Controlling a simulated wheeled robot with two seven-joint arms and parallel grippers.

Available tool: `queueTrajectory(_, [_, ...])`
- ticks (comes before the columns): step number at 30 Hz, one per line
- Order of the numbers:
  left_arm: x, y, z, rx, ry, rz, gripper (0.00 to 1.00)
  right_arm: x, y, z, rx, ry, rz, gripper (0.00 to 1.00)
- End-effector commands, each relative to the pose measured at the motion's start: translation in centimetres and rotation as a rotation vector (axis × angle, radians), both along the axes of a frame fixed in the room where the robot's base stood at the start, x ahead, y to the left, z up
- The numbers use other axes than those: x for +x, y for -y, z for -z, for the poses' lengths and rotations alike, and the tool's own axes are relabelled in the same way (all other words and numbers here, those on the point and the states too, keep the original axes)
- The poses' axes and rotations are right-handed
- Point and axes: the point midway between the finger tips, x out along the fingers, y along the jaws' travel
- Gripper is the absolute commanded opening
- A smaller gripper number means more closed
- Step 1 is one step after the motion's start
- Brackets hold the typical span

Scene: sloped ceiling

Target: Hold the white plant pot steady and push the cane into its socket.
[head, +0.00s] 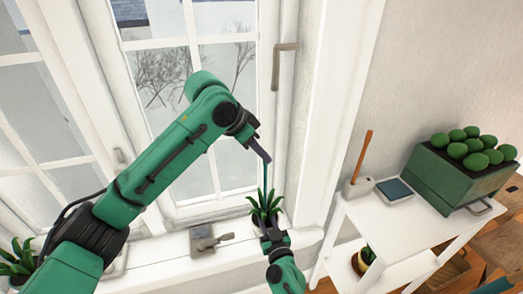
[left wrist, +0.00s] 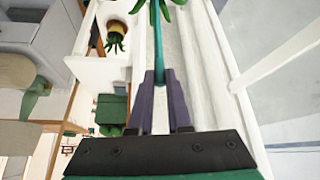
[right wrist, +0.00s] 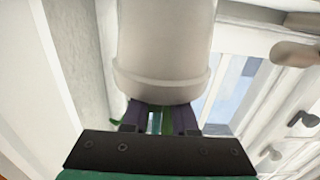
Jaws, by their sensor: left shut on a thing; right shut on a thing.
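The cane (head: 265,176) is a thin teal rod, upright below my left gripper (head: 264,158). My left gripper is shut on its upper part; in the left wrist view the cane (left wrist: 158,45) runs out from between the purple fingers (left wrist: 160,92). Its lower end goes in among the spiky green leaves of the plant (head: 265,204), so the socket is hidden. The white plant pot (right wrist: 165,45) fills the top of the right wrist view. My right gripper (head: 271,238) is shut on it at the windowsill. The leaves and gripper mostly cover the pot in the head view.
A grey metal object (head: 208,238) sits on the sill (head: 165,252) left of the pot. Another plant (head: 18,262) is at far left. The window handle (head: 279,65) is above. A white shelf (head: 395,225) at right bears a green crate (head: 445,182) of round green things.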

Motion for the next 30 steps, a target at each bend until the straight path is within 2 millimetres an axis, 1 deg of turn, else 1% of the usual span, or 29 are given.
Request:
queueTrajectory(24, [0.0, 0.0, 2.1, 0.0, 0.0, 0.001, 0.0, -0.1, 0.0, 0.2, -0.001, -0.004, -0.002, 0.0])
queueTrajectory(25, [0.0, 0.0, 2.1, 0.0, 0.0, 0.001, 0.2, -0.1, 0.0, 0.2, -0.001, -0.004, -0.002, 0.0])
queueTrajectory(26, [0.0, 0.0, 2.1, -0.001, 0.001, 0.001, 0.32, -0.1, 0.0, 0.2, -0.001, -0.004, -0.002, 0.0])
queueTrajectory(27, [0.0, 0.0, 2.1, -0.001, 0.001, 0.001, 0.47, -0.1, 0.0, 0.2, -0.001, -0.004, -0.002, 0.0])
queueTrajectory(28, [0.0, 0.0, 2.1, -0.001, 0.001, 0.001, 0.51, -0.1, 0.0, 0.2, -0.001, -0.004, -0.002, 0.0])
queueTrajectory(30, [0.0, 0.0, 2.1, 0.0, 0.0, 0.001, 0.51, -0.1, 0.0, 0.2, -0.001, -0.004, -0.002, 0.0])
